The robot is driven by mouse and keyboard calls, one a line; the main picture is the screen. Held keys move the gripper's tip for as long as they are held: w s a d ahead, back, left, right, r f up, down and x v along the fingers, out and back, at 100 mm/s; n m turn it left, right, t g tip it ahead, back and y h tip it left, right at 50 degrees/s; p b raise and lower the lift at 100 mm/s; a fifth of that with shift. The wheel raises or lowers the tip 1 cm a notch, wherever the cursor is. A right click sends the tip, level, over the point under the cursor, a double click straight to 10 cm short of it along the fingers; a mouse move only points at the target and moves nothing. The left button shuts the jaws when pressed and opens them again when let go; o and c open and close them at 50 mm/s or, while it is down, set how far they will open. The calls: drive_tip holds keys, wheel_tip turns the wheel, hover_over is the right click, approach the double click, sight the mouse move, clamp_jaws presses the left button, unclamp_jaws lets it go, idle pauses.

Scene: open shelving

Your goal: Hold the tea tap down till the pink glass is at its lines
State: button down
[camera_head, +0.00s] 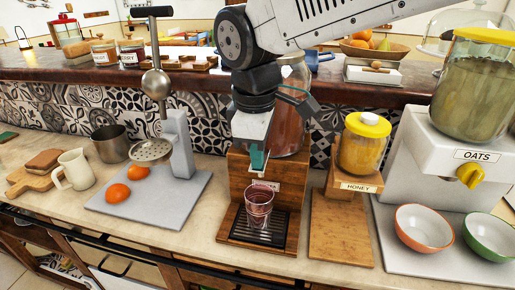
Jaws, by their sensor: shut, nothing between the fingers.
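The pink glass (259,207) stands upright on the dark drip tray (250,238) of a wooden dispenser stand (292,232). It is see-through; I cannot make out its lines or the level inside. A large jar of reddish-brown tea (291,112) sits on the stand, partly behind my arm. My gripper (258,160) is shut and empty, pointing down in front of the stand, above the glass. The tea tap is hidden behind my gripper, so I cannot tell whether they touch. A label on the stand is partly covered.
To the right are a honey jar (363,143) on a wooden stand and an oats dispenser (475,90) with two bowls (424,228). To the left, a citrus press (178,145) stands on a grey board with oranges (118,193). A raised dark ledge (385,97) runs behind.

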drive_tip(key=shift+s+f+t, duration=0.4)
drive_tip(key=shift+f+t, duration=0.15)
drive_tip(key=shift+t, duration=0.25)
drive_tip(key=shift+f, duration=0.2)
drive_tip(key=shift+r, duration=0.15)
idle(1.4)
drive_tip(key=shift+r, duration=1.1)
drive_tip(key=w+v, duration=0.3)
drive_tip(key=v, duration=0.9)
drive_tip(key=shift+s+r, duration=0.5)
drive_tip(key=shift+r, duration=0.25)
